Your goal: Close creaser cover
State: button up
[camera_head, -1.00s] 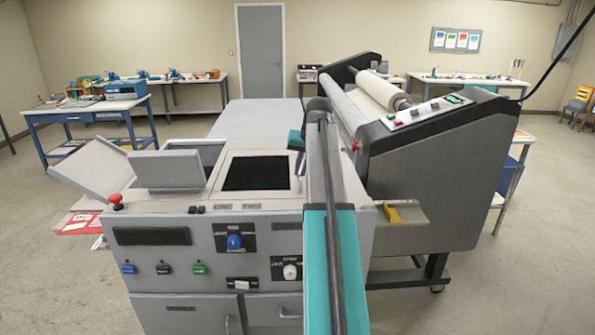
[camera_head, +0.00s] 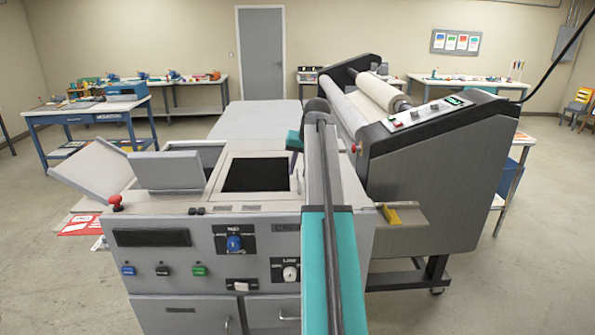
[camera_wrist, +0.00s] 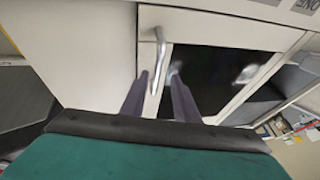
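A grey machine stands in front of me, with a framed panel with a dark window (camera_head: 255,174) on its top. I take this panel as the creaser cover; it looks about flat, but I cannot tell if it is fully down. The wrist view shows the pale frame, the dark window (camera_wrist: 215,66) and a curved metal handle (camera_wrist: 159,48) beside it. My gripper (camera_wrist: 158,80) is open, with its two dark fingers apart on either side of the handle's near end. I cannot tell if they touch it. In the head view my gripper is mostly hidden by my arm.
A raised grey flap (camera_head: 167,170) and a tilted grey panel (camera_head: 92,173) stand left of the window, near a red knob (camera_head: 116,202). A large roller laminator (camera_head: 440,175) stands close on the right. Open floor lies on the left.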

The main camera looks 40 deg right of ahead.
jog(key=b+v, duration=0.4)
jog(key=v, duration=0.9)
jog(key=shift+s+r, duration=0.15)
jog(key=shift+r, duration=0.15)
jog(key=shift+a, duration=0.1)
dwell(0.5)
